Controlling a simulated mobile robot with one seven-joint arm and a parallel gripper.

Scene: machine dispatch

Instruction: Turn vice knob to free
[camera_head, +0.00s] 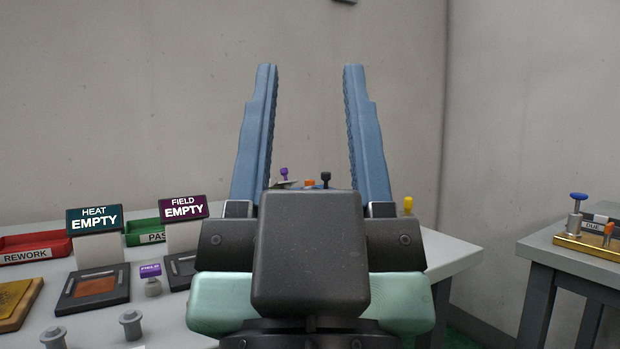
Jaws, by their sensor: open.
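My gripper (310,72) is in the middle of the view with its two blue fingers pointing up and spread wide. It is open, and only bare wall shows between its tips. Behind its base, small knobs show at the back of the table: a purple one (284,173), an orange one (310,183) and a black one (326,178). A yellow knob (408,204) stands just right of the gripper. What these knobs sit on is mostly hidden by my gripper. No vice can be made out for certain.
The left table (450,254) holds a red REWORK bin (35,247), a green bin (146,233), HEAT EMPTY (94,219) and FIELD EMPTY (183,208) signs, and a purple FIELD knob (150,272). A right table (570,259) bears a brass fixture (590,247) with a blue knob (578,197). A gap separates the tables.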

